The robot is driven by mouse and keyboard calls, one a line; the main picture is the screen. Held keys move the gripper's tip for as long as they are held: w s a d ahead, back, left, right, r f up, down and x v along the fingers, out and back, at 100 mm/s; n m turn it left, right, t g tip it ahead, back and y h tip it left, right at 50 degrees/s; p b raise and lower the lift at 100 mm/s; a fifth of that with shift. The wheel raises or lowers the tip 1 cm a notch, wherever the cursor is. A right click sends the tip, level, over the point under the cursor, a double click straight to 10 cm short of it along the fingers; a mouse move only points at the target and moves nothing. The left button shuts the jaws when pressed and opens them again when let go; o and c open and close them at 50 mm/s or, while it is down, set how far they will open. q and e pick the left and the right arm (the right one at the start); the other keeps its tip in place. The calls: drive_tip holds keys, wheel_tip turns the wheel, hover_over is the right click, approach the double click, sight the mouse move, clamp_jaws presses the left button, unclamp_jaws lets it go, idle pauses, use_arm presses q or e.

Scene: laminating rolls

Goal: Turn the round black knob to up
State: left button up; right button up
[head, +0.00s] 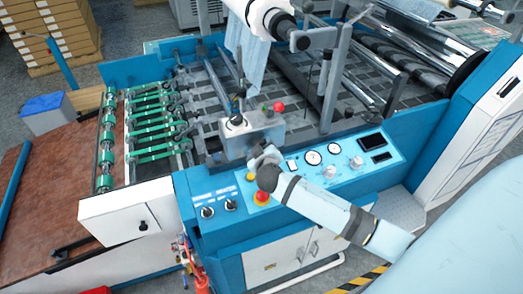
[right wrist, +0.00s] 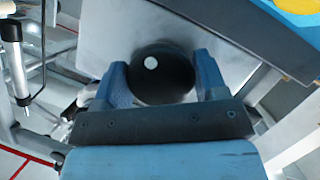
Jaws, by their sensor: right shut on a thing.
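The round black knob (right wrist: 165,84) is in the middle of the right wrist view, in front of a grey metal plate (right wrist: 100,30). It has a white dot a little up and left of its centre. My right gripper (right wrist: 162,70) is shut on the knob, with one blue finger on each side. In the head view my right gripper (head: 264,156) is at the grey metal box (head: 255,136) on the blue machine. My left gripper is not in view.
The blue control panel (head: 345,160) has gauges, switches and a red button (head: 262,198) just below my right gripper. A red-topped button (head: 279,107) stands behind the box. Green rollers (head: 155,125) lie to the left, and a white roll (head: 262,15) is at the top.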

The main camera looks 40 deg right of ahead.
drive_tip(key=shift+f+n+h+b, duration=0.15)
drive_tip(key=shift+n+h+b, duration=0.25)
drive_tip(key=shift+n+h, duration=0.55)
drive_tip(key=shift+n+h+b, duration=0.45)
drive_tip(key=shift+n+b, duration=0.1)
drive_tip(key=shift+n, duration=0.6)
drive_tip(key=n+t+h+b, duration=0.1)
drive_tip(key=n+b, duration=0.1)
drive_tip(key=n, duration=0.1)
drive_tip(key=shift+n, duration=0.3)
drive_tip(key=n+t+b, duration=0.1)
drive_tip(key=n+b, duration=0.1)
drive_tip(key=n, duration=0.1)
drive_tip(key=shift+n+t+h, duration=0.3)
drive_tip(key=shift+t+h, duration=0.1)
drive_tip(key=n+t+b, duration=0.1)
drive_tip(key=n+b, duration=0.1)
drive_tip(key=n, duration=0.1)
drive_tip(key=shift+n, duration=0.4)
drive_tip(key=n+t+b, duration=0.1)
drive_tip(key=n, duration=0.2)
drive_tip(key=n+t+y+b, duration=0.1)
drive_tip(key=n+t, duration=0.1)
drive_tip(key=n, duration=0.1)
drive_tip(key=shift+n, duration=0.3)
drive_tip(key=shift+n+t+y+b, duration=0.5)
drive_tip(key=shift+n+y, duration=0.2)
drive_tip(key=shift+n, duration=1.4)
drive_tip(key=shift+r+y, duration=0.2)
drive_tip(key=shift+y, duration=0.2)
